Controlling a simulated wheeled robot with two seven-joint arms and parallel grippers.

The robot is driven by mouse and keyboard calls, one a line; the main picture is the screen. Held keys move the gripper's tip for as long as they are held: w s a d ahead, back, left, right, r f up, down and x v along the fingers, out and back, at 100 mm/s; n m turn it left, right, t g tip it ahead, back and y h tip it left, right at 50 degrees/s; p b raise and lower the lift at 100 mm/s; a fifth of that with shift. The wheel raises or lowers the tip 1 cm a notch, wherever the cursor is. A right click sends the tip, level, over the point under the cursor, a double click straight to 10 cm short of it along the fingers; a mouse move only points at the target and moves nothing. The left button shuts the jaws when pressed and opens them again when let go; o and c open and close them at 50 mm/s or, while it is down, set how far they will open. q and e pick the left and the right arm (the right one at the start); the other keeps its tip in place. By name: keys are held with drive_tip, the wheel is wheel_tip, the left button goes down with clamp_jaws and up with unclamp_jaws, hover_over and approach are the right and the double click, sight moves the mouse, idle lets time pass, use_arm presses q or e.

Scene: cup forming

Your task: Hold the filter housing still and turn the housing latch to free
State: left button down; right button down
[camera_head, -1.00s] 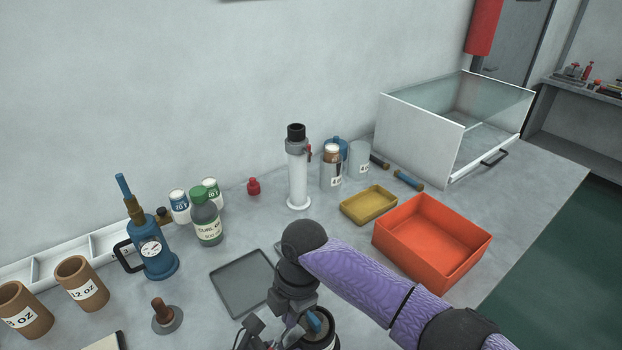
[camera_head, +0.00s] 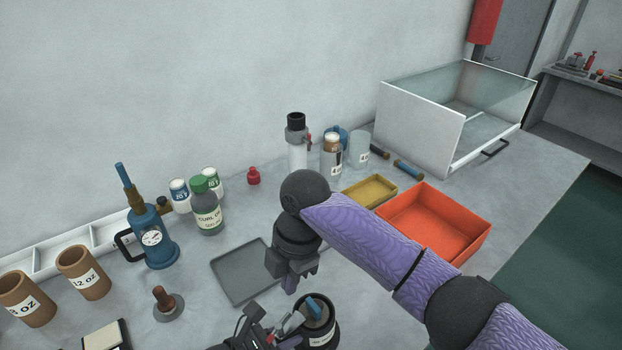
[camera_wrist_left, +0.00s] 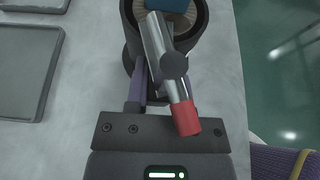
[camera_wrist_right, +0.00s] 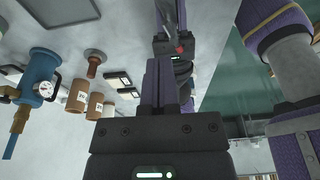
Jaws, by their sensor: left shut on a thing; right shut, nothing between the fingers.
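The filter housing (camera_head: 331,335) is a dark, open-topped cylinder at the bottom of the head view, with a blue piece (camera_head: 313,308) inside. Its rim also shows in the left wrist view (camera_wrist_left: 128,12). The housing latch (camera_wrist_left: 157,37), a silver lever with a dark pivot and red tip (camera_wrist_left: 186,118), slants down across the housing's side toward my left gripper. My left gripper (camera_wrist_left: 146,95) is shut on the filter housing at its side; the exact contact is partly hidden behind the latch. My right gripper (camera_head: 290,284) is shut and empty, above and behind the housing, apart from it.
A grey tray (camera_head: 232,287) lies behind and left of the housing. An orange bin (camera_head: 462,248) and yellow tray (camera_head: 352,196) stand to the right. A blue gauge pump (camera_head: 158,250), green-capped bottle (camera_head: 208,215) and brown cups (camera_head: 85,275) stand left.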

hover_over(291, 318)
drive_tip(key=s+d, duration=0.2)
drive_tip(key=d, duration=0.1)
wheel_tip(291, 318, down, 6)
drive_tip(key=shift+a, duration=0.1)
idle(0.4)
drive_tip(key=shift+s+a, duration=0.1)
drive_tip(key=shift+a, duration=0.5)
idle(0.7)
drive_tip(key=shift+w, duration=0.2)
drive_tip(key=shift+w+a, duration=0.3)
drive_tip(key=shift+w, duration=0.15)
drive_tip(key=shift+w+a, duration=0.4)
drive_tip(key=shift+a, duration=0.1)
idle(0.4)
